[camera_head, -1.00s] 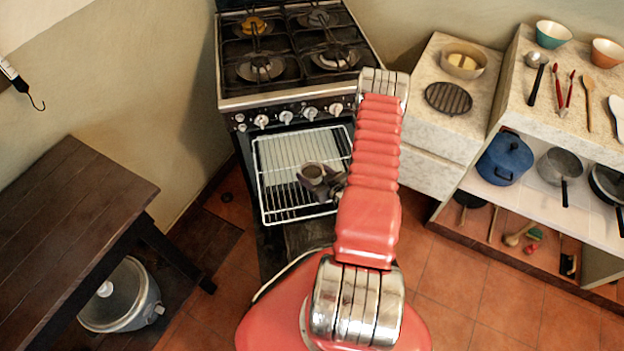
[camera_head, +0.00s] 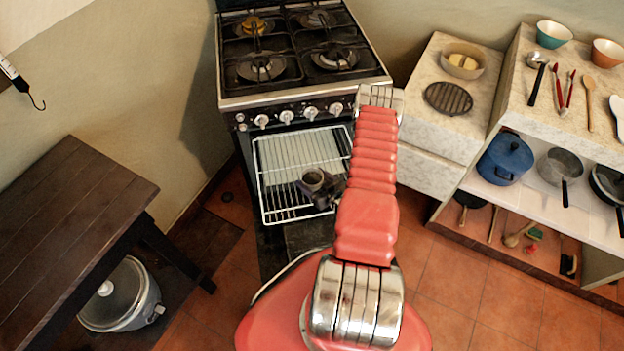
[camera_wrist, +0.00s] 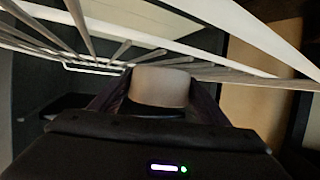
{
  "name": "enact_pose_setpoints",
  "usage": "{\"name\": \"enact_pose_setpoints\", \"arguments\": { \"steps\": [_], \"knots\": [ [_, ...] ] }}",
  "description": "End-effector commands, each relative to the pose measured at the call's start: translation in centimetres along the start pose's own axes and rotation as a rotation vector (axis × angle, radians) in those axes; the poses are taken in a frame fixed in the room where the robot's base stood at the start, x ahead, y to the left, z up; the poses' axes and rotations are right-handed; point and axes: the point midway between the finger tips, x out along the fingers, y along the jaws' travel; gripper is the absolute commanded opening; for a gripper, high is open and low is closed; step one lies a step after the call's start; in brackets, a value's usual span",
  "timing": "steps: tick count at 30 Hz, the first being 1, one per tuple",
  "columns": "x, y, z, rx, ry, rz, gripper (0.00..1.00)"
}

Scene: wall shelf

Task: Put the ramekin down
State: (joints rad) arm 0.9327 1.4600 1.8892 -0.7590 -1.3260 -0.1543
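The ramekin (camera_head: 313,177) is a small, round grey-brown cup, held between the fingers of my gripper (camera_head: 318,186). In the wrist view the ramekin (camera_wrist: 160,86) looks pale, with a dark finger of my gripper (camera_wrist: 158,100) on each side. It looks upright. In the head view it overlaps the wire oven rack (camera_head: 268,205), which sticks out of the open oven. In the wrist view the rack's bars (camera_wrist: 100,52) pass close behind and above it. I cannot tell whether the ramekin touches the rack.
The stove (camera_head: 290,103) stands behind the rack. A counter (camera_head: 430,125) with a bowl (camera_head: 463,62) and a dark round trivet (camera_head: 448,98) is to the right, beside shelves of pots. A dark wooden table (camera_head: 75,220) is at the left. Most of the rack is bare.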

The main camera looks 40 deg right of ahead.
Motion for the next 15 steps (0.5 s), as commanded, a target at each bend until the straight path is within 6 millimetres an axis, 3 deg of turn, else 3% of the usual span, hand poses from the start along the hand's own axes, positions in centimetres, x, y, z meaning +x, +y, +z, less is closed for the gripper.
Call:
{"name": "enact_pose_setpoints", "arguments": {
  "steps": [4, 15],
  "knots": [
    [-0.01, 0.0, 0.0, 0.0, 0.0, 0.0, 0.8],
    [-0.21, 0.01, -0.19, 0.001, -0.001, 0.0, 0.8]
  ]
}}
